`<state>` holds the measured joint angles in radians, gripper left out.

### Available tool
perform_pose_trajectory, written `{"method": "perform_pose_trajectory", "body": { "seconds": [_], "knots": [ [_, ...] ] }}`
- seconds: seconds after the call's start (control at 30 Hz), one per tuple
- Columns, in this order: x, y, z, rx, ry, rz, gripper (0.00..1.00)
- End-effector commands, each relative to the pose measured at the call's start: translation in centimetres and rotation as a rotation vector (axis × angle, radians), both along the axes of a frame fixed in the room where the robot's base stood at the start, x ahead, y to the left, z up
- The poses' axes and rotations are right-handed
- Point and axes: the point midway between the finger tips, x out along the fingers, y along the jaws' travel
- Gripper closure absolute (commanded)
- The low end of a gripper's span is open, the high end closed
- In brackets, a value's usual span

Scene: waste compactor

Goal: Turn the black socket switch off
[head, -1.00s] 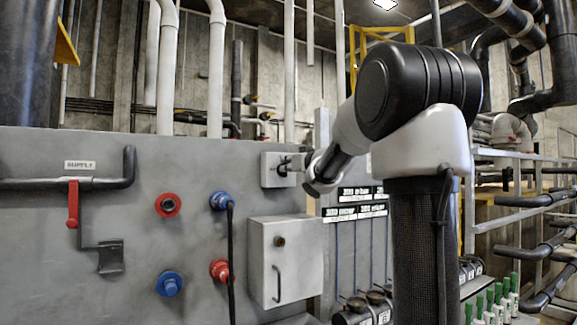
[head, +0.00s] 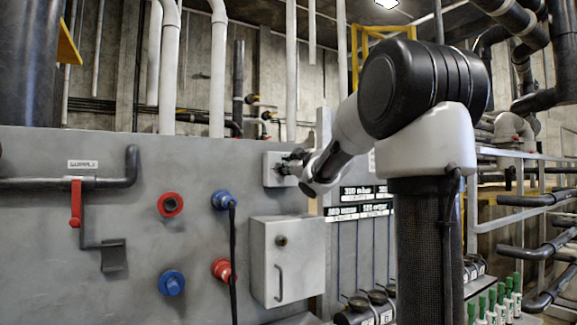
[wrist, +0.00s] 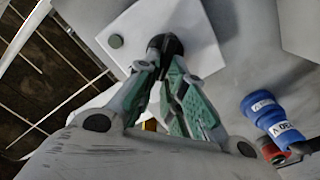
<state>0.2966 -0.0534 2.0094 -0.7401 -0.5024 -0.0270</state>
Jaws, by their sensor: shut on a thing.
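The black socket switch (wrist: 165,43) is a small dark knob on the face of a pale square box (wrist: 205,52) in the wrist view. The box (head: 270,180) also shows on the grey panel in the head view, where my gripper (head: 284,168) is at its front and largely covers the knob. In the wrist view the green-padded fingers of my gripper close together around the knob. My gripper is shut on the knob. The knob's exact angle is hidden between the fingertips.
Blue (head: 222,200) and red (head: 170,204) sockets are on the panel to the left. A grey cabinet (head: 287,262) juts out below. Railings (head: 520,158) stand at right.

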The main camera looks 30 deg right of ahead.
Motion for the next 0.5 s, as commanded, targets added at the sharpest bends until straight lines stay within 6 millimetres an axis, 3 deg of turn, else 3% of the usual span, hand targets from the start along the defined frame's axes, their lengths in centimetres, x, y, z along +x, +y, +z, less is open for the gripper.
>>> {"method": "perform_pose_trajectory", "body": {
  "seconds": [0.5],
  "knots": [
    [-0.02, 0.58, -0.78, -0.485, -0.016, 0.001, 1.00]
  ]
}}
